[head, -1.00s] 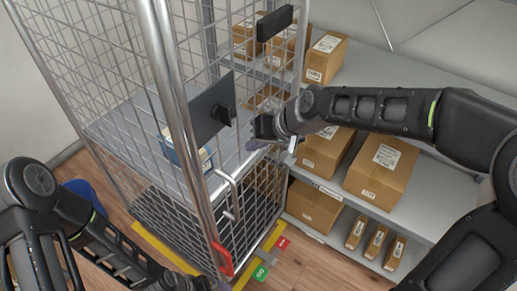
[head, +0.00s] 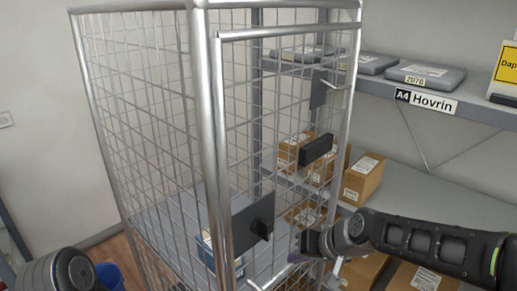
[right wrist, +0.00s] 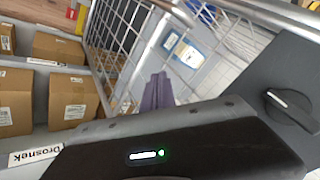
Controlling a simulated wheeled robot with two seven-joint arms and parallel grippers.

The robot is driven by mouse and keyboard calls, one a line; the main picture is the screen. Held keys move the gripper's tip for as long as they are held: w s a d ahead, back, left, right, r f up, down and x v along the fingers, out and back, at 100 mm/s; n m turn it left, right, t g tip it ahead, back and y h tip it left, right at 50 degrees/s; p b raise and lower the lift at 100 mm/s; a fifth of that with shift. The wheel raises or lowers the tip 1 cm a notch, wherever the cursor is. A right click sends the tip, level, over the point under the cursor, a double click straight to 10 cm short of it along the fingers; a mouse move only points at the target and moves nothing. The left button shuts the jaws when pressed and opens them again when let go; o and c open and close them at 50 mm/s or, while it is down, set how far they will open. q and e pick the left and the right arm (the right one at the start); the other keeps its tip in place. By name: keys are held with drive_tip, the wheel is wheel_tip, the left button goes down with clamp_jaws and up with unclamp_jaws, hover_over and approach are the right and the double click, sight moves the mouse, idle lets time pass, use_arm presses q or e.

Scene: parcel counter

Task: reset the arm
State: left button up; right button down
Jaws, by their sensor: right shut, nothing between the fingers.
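My right arm (head: 410,235) reaches in from the right edge of the head view. Its gripper (head: 303,246) is shut and empty beside the wire cage trolley (head: 212,130), just right of a dark grey plate (head: 238,240) with a black knob (head: 263,218) on the cage door. In the right wrist view the purple fingertips (right wrist: 157,92) are together in front of the mesh, and the plate's black knob (right wrist: 290,107) shows at the right. Whether the gripper touches the cage cannot be told. Only part of my left arm (head: 62,270) shows at the lower left; its gripper is out of view.
Shelves with brown boxes (head: 361,180) stand behind and right of the cage. Grey parcels (head: 426,76) lie on the upper shelf, above a label reading Hovrin (head: 432,103). A blue parcel (head: 207,250) lies inside the cage. A blue bin (head: 109,275) stands at the lower left.

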wheel_tip(320, 180, down, 19)
drive_tip(key=s+a+m, duration=0.1)
drive_tip(key=s, duration=0.1)
drive_tip(key=s+a+f+g, duration=0.2)
drive_tip(key=s+f, duration=0.7)
drive_tip(key=s, duration=0.2)
drive_tip(key=s+a+f+g, duration=0.1)
drive_tip(key=s+f+g, duration=0.2)
drive_tip(key=s+f, duration=0.5)
drive_tip(key=s, duration=0.3)
drive_tip(key=shift+s+a+f+h, duration=0.15)
drive_tip(key=shift+a+f+h, duration=0.15)
drive_tip(key=shift+a+f, duration=0.05)
drive_tip(key=c, duration=2.2)
unclamp_jaws()
